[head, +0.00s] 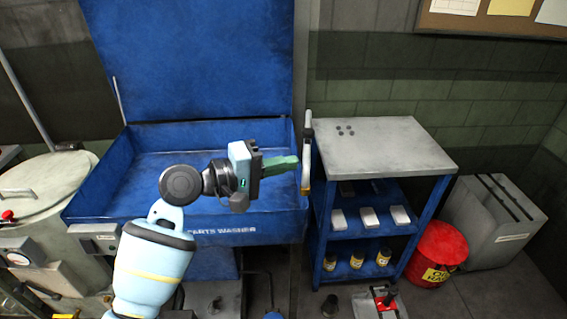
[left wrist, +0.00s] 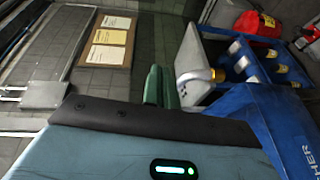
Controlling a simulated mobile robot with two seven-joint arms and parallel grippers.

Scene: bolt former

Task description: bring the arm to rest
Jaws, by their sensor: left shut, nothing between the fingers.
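My left arm comes up from the bottom of the head view. Its left gripper (head: 284,165) points right, in front of the blue parts washer (head: 222,228) and above its front rim. The green fingers are shut with nothing between them. In the left wrist view the green fingers (left wrist: 161,88) stand together near the middle, with the parts washer at the right. My right gripper is in neither view.
A curved spout (head: 306,150) stands at the washer's right side, close to the fingertips. A blue cart (head: 375,145) with a grey top stands to the right, then a red can (head: 437,250) and a grey bin (head: 495,220). A round-lidded drum (head: 45,185) stands left.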

